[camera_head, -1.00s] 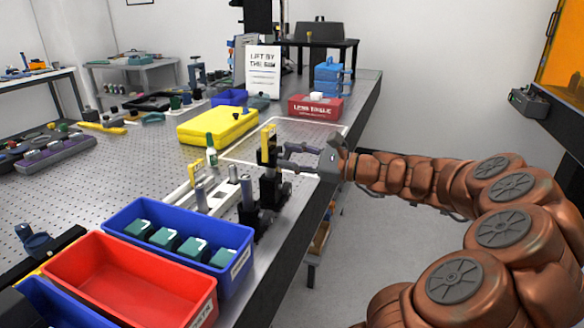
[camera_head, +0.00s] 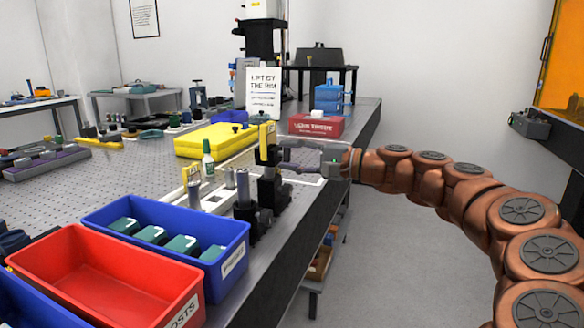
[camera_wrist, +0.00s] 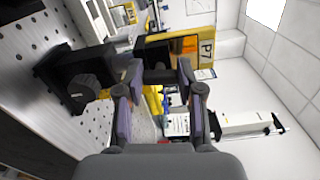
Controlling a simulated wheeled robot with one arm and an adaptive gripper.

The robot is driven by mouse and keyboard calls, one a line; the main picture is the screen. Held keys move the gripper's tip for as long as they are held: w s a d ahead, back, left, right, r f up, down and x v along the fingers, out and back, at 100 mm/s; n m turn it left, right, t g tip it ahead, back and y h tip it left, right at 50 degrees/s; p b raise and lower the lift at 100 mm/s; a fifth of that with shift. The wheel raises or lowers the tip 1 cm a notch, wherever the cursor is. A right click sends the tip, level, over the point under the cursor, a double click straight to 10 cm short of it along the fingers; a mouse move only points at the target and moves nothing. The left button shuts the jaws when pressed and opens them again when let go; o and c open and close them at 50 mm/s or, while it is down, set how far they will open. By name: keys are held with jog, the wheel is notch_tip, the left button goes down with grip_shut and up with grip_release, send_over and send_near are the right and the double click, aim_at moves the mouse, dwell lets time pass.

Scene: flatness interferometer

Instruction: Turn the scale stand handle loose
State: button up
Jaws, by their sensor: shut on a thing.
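The scale stand (camera_head: 270,190) is a black post and block at the table's right edge, with a yellow plate (camera_head: 267,138) upright at its top. My gripper (camera_head: 285,155) reaches in from the right at the upper part of the stand. In the wrist view my gripper (camera_wrist: 157,75) has its two fingers on either side of a small black part, which I take as the stand handle (camera_wrist: 158,74). It is shut on this part; the exact contact is partly hidden by the fingers. A black block with a round knob (camera_wrist: 82,92) sits left of the fingers.
Silver posts (camera_head: 243,188) and a green-white bottle (camera_head: 208,158) stand just left of the stand. A blue bin (camera_head: 225,255) with teal blocks and a red bin (camera_head: 120,290) are in front. A yellow case (camera_head: 215,138) lies behind. The floor right of the table is clear.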

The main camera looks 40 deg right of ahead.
jog(key=shift+f+n+b, duration=0.1)
jog(key=shift+n+b, duration=0.35)
jog(key=shift+n, duration=0.05)
jog(key=o, duration=1.2)
jog(key=shift+c, duration=0.2)
jog(key=shift+s+d, duration=0.1)
jog(key=v, duration=1.1)
jog(key=shift+s+d, duration=0.2)
jog(key=shift+s, duration=0.15)
